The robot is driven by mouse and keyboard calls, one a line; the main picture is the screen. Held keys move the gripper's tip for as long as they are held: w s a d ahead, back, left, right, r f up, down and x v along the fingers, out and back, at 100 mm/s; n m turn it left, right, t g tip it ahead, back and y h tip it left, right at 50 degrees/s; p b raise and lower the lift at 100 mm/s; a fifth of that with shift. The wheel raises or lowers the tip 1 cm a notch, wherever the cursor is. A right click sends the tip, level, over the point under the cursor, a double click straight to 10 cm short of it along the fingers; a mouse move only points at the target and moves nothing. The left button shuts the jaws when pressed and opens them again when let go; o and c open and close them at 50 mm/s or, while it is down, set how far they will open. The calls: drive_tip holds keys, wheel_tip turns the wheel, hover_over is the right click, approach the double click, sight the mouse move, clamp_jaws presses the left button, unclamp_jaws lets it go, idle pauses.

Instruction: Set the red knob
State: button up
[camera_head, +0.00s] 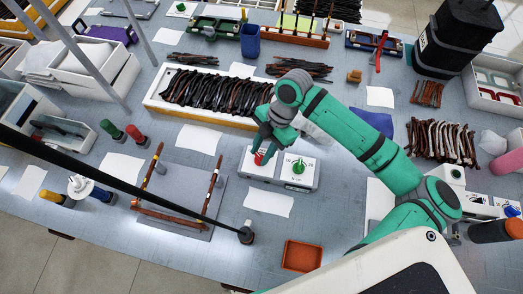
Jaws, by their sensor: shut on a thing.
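The red knob (259,157) is on the left part of a white control box (281,176) near the middle of the table. My gripper (262,150) comes down from above and is shut on the red knob, partly hiding it. A green knob (299,167) sits on the right part of the same box, with small printed numbers around it. The red knob's pointer and scale are too small and too covered to read.
A white tray of dark frame parts (215,92) lies behind the box. An orange tray (302,256) stands in front. A grey mat with thin brown rods (178,212) lies to the left, with a dark bar crossing over it. White paper (268,203) lies just before the box.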

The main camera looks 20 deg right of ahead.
drive_tip(key=o, duration=1.1)
drive_tip(key=v, duration=1.1)
drive_tip(key=shift+f, duration=0.1)
